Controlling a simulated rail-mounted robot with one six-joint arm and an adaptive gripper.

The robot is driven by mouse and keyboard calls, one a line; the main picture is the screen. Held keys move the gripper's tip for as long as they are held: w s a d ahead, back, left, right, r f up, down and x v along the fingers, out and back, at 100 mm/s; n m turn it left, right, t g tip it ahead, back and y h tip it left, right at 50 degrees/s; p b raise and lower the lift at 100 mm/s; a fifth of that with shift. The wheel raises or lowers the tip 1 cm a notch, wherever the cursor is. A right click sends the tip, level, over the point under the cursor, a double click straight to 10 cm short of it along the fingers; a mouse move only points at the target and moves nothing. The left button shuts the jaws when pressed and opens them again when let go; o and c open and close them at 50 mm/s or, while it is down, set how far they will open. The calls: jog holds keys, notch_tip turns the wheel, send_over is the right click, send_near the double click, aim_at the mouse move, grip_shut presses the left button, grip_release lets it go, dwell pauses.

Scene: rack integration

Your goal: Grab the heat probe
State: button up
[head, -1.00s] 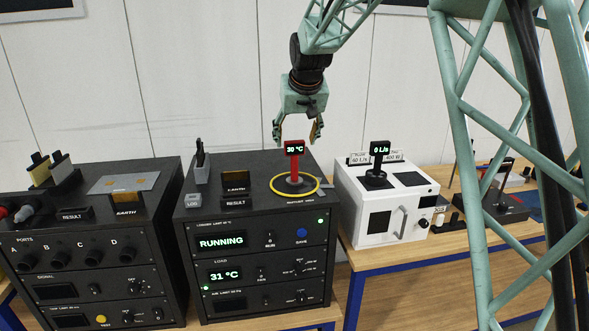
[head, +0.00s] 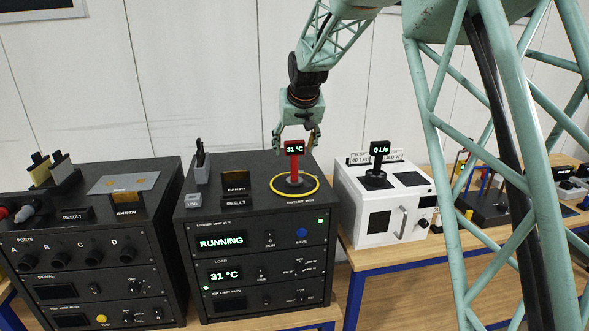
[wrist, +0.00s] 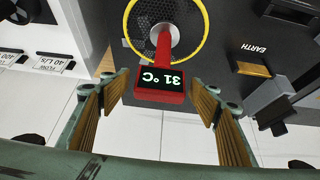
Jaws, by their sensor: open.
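The heat probe (head: 294,150) is a red upright stick with a small display head reading 31 °C. It stands inside a yellow ring (head: 314,191) on top of the black load unit in the head view. In the wrist view its red head (wrist: 160,84) lies between my two fingers, towards the far end of them, apart from both. My gripper (head: 297,142) is open and empty. It hangs from above and behind the probe head, with a finger to each side. The gap between gripper and probe in depth is hard to tell from the head view.
The load unit (head: 262,265) shows RUNNING and 31 °C. A white box (head: 385,225) with a 0 L/s probe (head: 379,150) stands to the right.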

aim_at(294, 141)
jog(key=shift+c, duration=0.8)
jog(key=c, duration=1.3)
jog(key=shift+r, duration=0.1)
jog(key=shift+c, duration=0.2)
jog(key=shift+r, duration=1.75)
jog(key=s+d+r+b, duration=0.1)
jog(key=s+d, duration=0.3)
jog(key=s, duration=1.1)
jog(key=shift+s+d+r, duration=0.15)
jog(key=shift+s, duration=0.05)
